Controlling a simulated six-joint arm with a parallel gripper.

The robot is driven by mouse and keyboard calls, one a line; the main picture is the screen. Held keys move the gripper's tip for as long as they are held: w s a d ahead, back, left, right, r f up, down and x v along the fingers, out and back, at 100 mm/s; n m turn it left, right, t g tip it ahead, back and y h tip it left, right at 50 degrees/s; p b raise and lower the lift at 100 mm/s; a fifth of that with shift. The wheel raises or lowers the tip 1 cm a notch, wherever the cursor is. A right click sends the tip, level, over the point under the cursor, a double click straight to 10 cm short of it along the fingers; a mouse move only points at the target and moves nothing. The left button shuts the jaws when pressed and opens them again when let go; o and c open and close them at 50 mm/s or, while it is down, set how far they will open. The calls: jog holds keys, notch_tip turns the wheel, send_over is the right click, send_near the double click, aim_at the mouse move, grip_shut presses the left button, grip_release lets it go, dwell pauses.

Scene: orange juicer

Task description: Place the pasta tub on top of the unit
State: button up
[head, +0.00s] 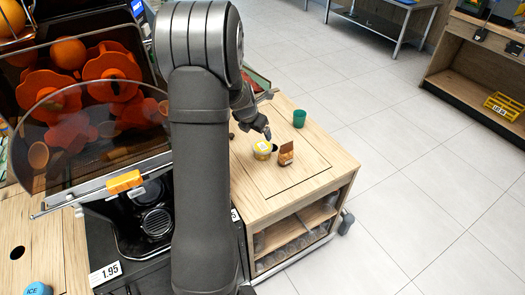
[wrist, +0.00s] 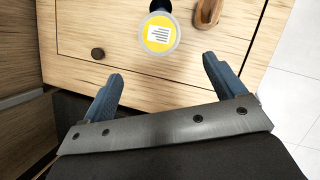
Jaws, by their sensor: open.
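The pasta tub, a small round tub with a yellow lid and white label, stands upright on the wooden top (head: 262,206) of the unit in the head view (head: 262,150). In the wrist view the tub (wrist: 159,36) lies ahead of my gripper (wrist: 162,69), roughly centred between the fingers. My gripper is open, with nothing between its two blue-grey fingers, and apart from the tub. In the head view my gripper (head: 260,131) is just behind the tub, and its fingers are small and dark there.
A brown pack (head: 286,153) stands close to the tub's right, and a green cup (head: 299,118) stands farther back. A dark round knob (wrist: 98,53) lies left of the tub in the wrist view. The juicer (head: 95,100) fills the left. The front of the wooden top is clear.

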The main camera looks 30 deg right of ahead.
aim_at(263, 146)
jog(key=shift+n, duration=0.9)
jog(key=x, duration=1.7)
jog(key=shift+w+f, duration=0.15)
jog(key=shift+w, duration=0.05)
jog(key=c, duration=0.9)
notch_tip(263, 146, up, 10)
jog(key=shift+r, duration=0.1)
